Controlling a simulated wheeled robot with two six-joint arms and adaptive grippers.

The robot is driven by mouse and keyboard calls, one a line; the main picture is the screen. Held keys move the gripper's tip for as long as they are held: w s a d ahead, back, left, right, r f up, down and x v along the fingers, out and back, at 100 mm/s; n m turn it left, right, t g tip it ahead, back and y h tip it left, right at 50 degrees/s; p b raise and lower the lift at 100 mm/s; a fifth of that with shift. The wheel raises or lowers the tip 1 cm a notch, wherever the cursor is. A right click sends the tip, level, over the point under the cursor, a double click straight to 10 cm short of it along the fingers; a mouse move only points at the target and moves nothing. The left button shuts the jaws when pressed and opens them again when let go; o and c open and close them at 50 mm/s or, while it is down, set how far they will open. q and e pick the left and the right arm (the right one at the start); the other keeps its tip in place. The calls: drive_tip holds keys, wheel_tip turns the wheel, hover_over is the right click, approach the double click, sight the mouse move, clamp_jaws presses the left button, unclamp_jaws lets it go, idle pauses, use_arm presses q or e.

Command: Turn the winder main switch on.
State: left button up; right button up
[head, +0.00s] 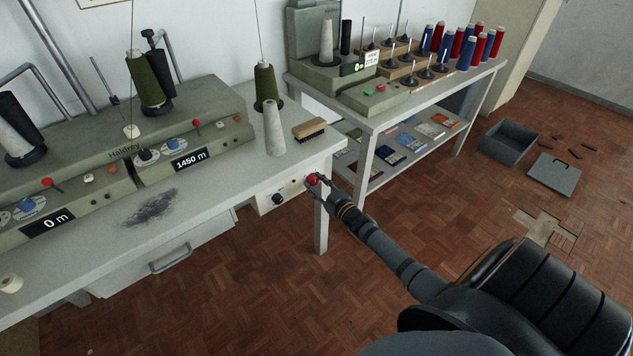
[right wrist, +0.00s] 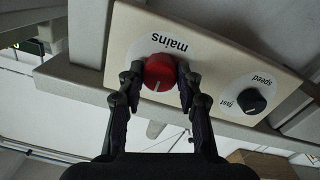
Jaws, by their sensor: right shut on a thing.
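The winder main switch is a red round knob (head: 312,179) on a pale panel (head: 264,203) under the right end of the winder table. In the right wrist view the red knob (right wrist: 159,73) sits under the upside-down label "mains". A short pale mark shows on its lower part. My right gripper (head: 319,182) reaches it from the front right. In the right wrist view its fingers (right wrist: 157,78) are closed on both sides of the knob. My left gripper is in neither view.
A black speed knob (right wrist: 250,100) sits beside the switch on the same panel. The winder table (head: 225,166) carries thread cones and a wooden brush (head: 309,128). A second table (head: 373,122) with spools stands behind. A grey open box (head: 510,142) lies on the floor.

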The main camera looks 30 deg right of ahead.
drive_tip(key=m+p, duration=0.1)
drive_tip(key=m, duration=0.2)
drive_tip(key=shift+m, duration=0.3)
drive_tip(key=shift+m+p, duration=0.65)
drive_tip(key=shift+m, duration=0.55)
drive_tip(key=shift+m+p, duration=0.45)
drive_tip(key=shift+m, duration=0.75)
drive_tip(key=shift+f+m, duration=0.1)
drive_tip(key=shift+m, duration=0.2)
drive_tip(key=o, duration=1.2)
drive_tip(key=shift+y, duration=0.3)
drive_tip(key=shift+c, duration=0.2)
drive_tip(key=shift+s, duration=0.2)
drive_tip(key=s, duration=1.1)
drive_tip(key=shift+s+d+r, duration=0.3)
drive_tip(key=shift+d, duration=0.15)
